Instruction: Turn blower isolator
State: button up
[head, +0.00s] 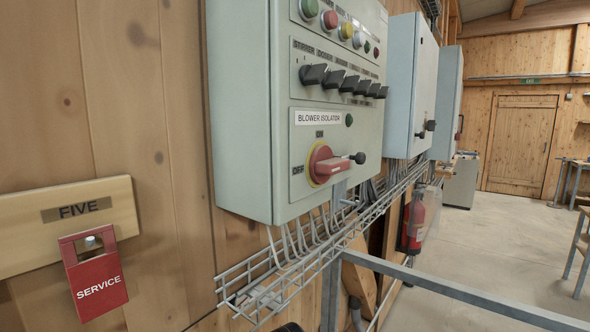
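The blower isolator (323,166) is a red rotary handle on a yellow disc, low on the front of a grey control cabinet (243,120). ON is marked above it and OFF to its left. The red grip lies roughly level, toward the right. A dark knob (358,158) shows at its right end; I cannot tell if it belongs to the handle. The label BLOWER ISOLATOR (319,117) sits above, beside a small green lamp (349,120). My gripper is not in view.
Black selector switches (313,75) and coloured buttons sit above the isolator. A wire cable tray (270,284) runs below the cabinet. A red SERVICE tag (95,274) hangs under a FIVE board (120,209). A grey rail (440,287) crosses the lower right; open floor lies beyond.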

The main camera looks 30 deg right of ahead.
aim_at(323, 165)
jog(key=u, duration=0.95)
jog(key=k, duration=0.35)
jog(key=z, duration=1.45)
